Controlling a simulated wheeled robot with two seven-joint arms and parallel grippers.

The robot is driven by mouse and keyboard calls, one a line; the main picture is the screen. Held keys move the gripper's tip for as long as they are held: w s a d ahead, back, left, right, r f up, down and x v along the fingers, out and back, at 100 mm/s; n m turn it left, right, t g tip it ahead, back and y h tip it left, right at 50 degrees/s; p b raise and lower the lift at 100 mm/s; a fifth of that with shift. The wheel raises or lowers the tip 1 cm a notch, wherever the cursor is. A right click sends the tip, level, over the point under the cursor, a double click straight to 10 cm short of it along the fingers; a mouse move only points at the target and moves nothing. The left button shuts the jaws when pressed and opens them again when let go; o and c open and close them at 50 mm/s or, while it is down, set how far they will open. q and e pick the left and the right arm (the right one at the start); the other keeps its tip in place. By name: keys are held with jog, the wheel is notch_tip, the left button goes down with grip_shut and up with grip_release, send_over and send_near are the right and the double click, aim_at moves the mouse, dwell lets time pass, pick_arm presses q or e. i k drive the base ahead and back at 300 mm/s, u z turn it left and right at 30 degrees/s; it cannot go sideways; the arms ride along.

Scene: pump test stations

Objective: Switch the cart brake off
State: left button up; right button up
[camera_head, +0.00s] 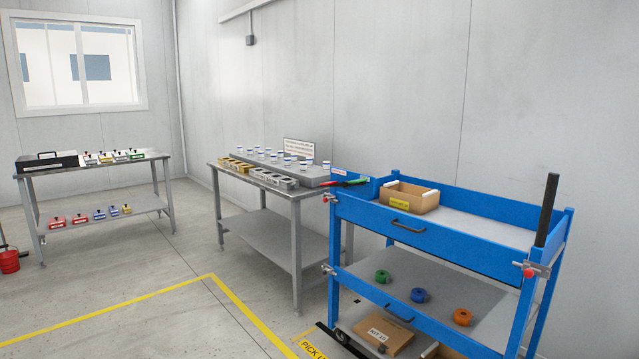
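A blue cart (440,240) stands at the right with a top tray and lower shelves. At its right corner a black upright bar (547,210) rises above the tray. Beside its foot is a grey metal bracket with a red knob (529,272). At the cart's upper left corner lies a thin piece with red and green parts (345,181). Smaller red-tipped fittings (328,198) sit on the left post. I cannot tell which of these is the brake, or how it is set. Neither gripper is in view.
A cardboard box (411,197) sits in the cart's top tray. Green, blue and orange rings (417,295) lie on the middle shelf. A grey table (270,215) stands left of the cart, another (100,190) farther left. Floor inside the yellow line (110,310) is clear.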

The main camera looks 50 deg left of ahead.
aim_at(346, 184)
jog(key=u, duration=1)
jog(key=i, duration=0.35)
jog(key=u, duration=0.1)
